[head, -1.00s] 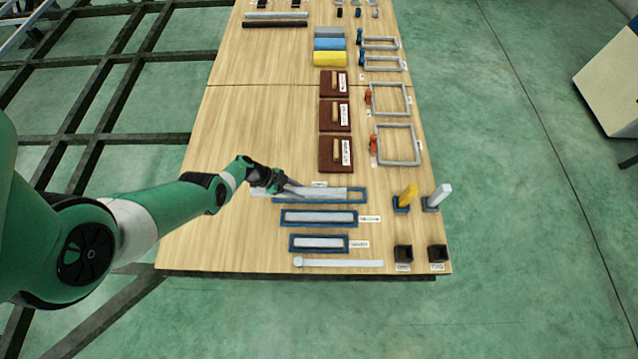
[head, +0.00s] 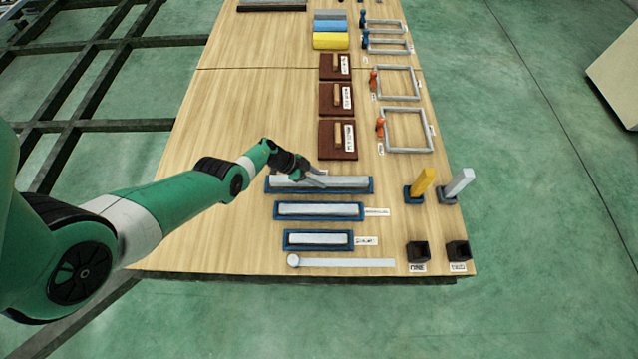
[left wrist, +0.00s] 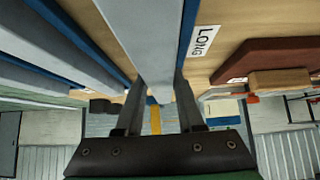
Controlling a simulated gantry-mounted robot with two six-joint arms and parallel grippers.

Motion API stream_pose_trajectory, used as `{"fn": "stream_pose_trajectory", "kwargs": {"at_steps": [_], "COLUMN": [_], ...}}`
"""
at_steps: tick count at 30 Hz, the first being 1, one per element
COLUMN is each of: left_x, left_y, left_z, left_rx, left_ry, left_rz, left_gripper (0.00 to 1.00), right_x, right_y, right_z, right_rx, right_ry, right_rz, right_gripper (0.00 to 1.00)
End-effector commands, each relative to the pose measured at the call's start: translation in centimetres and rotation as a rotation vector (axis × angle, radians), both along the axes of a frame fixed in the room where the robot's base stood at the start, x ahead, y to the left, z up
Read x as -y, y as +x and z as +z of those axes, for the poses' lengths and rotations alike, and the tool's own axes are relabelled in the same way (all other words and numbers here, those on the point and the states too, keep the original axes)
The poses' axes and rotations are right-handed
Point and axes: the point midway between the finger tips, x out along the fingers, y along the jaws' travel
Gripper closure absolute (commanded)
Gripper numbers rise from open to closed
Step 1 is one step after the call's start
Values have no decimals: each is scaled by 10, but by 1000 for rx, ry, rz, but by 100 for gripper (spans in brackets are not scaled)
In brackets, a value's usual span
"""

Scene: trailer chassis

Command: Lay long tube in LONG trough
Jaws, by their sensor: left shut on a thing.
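The long grey tube (head: 346,183) lies lengthwise within the outline of the blue-rimmed long trough (head: 371,186), the farthest of three troughs near the table's front. My left gripper (head: 318,181) is over the middle of the tube and shut on it. In the left wrist view the tube (left wrist: 147,35) runs between the two fingers (left wrist: 158,105), with the trough's blue rim (left wrist: 188,35) beside it and a LONG label (left wrist: 204,41) next to that. I cannot tell whether the tube touches the trough floor. My right gripper is not in view.
Two shorter blue troughs (head: 277,211) (head: 286,241) with grey tubes in them lie nearer the front edge. A pale flat bar (head: 345,262) lies in front of them. Brown blocks with handles (head: 327,150) stand behind. The table's left side is bare.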

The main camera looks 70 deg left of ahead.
Motion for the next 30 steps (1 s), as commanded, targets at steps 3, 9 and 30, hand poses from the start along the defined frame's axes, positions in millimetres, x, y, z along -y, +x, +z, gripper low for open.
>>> {"fn": "stream_pose_trajectory", "kwargs": {"at_steps": [3, 9, 30], "left_x": [-1, 0, -15], "left_y": [1, 0, -32], "left_z": [-4, -3, 45], "left_rx": [3, 1, 1], "left_ry": [1, 1, 0], "left_rz": [1, 0, 4], "left_gripper": [100, 47, 33], "right_x": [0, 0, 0], "right_y": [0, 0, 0], "right_z": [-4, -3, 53], "right_rx": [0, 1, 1], "right_ry": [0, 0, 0], "right_rz": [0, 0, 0], "right_gripper": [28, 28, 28]}}
